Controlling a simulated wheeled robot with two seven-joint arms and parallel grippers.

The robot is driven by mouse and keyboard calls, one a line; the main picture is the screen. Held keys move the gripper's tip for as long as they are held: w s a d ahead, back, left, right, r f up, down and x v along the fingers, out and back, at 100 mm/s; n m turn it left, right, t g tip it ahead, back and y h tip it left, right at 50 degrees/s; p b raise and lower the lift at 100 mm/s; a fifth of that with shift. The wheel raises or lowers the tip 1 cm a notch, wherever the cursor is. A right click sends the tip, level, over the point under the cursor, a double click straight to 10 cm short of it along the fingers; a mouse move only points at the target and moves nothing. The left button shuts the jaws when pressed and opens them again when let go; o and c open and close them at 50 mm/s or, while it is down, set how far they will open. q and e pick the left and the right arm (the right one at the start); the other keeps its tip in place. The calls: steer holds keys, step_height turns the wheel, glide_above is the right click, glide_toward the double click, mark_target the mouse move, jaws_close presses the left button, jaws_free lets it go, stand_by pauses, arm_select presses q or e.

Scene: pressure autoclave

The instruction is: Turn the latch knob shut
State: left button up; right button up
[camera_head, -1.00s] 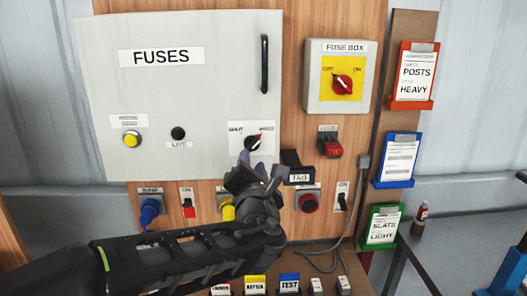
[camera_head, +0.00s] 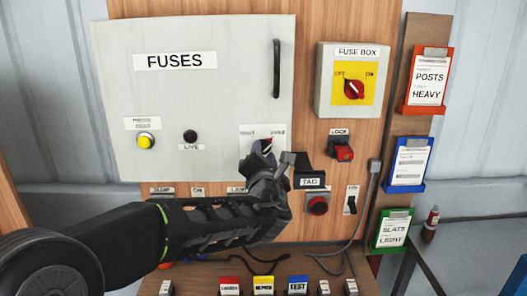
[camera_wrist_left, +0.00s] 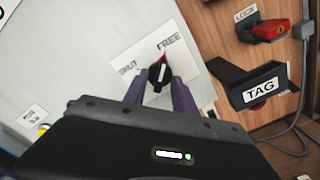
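The latch knob (camera_wrist_left: 158,74) is a small black knob with a white mark on a white label plate, low on the right of the grey FUSES door (camera_head: 130,100). In the left wrist view its mark points up, toward the word FREE rather than SHUT at the left. My left gripper (camera_head: 264,150) is at the knob and mostly covers it in the head view. In the left wrist view its two fingers (camera_wrist_left: 157,84) stand apart, one on each side of the knob. I cannot tell whether they touch it. My right gripper is not in view.
A black TAG holder (camera_head: 309,172) sits just right of my left gripper, with a red LOCK piece (camera_head: 343,152) above it. A fuse box with a red rotary switch (camera_head: 354,89) is at upper right. A black door handle (camera_head: 277,68) stands above the knob.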

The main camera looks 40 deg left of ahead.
arm_select(q)
steer(key=shift+w+a, duration=0.1)
steer(key=shift+c, duration=0.4)
jaws_close()
